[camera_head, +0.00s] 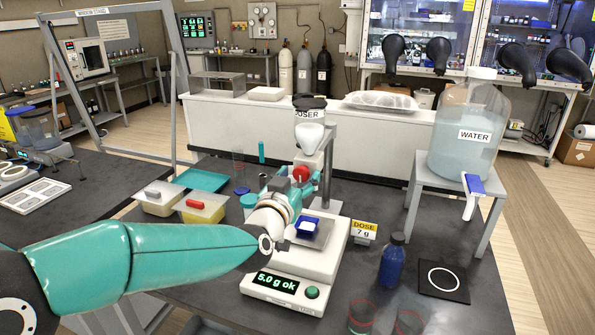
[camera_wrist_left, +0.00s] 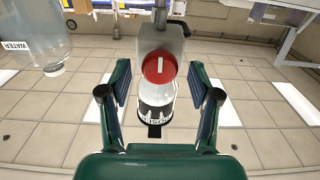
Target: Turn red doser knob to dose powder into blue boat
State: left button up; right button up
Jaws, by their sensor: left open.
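The doser (camera_head: 309,137) stands over the balance, with its red knob (camera_head: 301,173) facing me. My left gripper (camera_head: 291,186) is in front of the knob in the head view. In the left wrist view, its two fingers (camera_wrist_left: 160,88) are spread wide and empty. The red knob (camera_wrist_left: 159,67), with a white mark, shows between and just beyond the fingertips; I see no contact. The blue boat (camera_head: 306,229) sits on the balance pan. The balance (camera_head: 295,278) reads "5.0 g ok". A yellow sign (camera_head: 363,230) says "DOSE 7 g". My right gripper is not in view.
A blue bottle (camera_head: 392,262) and clear glasses stand at the right front. The water carboy (camera_head: 468,130) rests on a grey stand at the right. Lidded tubs (camera_head: 203,207) and a teal tray (camera_head: 201,179) lie left of the balance.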

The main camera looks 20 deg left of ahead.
pick_arm(q)
jog(key=shift+w, duration=0.4)
jog(key=c, duration=1.1)
jog(key=n+b, duration=0.1)
jog(key=b, duration=0.2)
jog(key=shift+f+n, duration=0.25)
jog(key=shift+n, duration=0.15)
jog(key=shift+r+n+b, duration=0.2)
jog(key=shift+n+b, duration=0.1)
jog(key=shift+n, duration=0.1)
jog(key=shift+r, duration=0.1)
jog(key=o, duration=1.1)
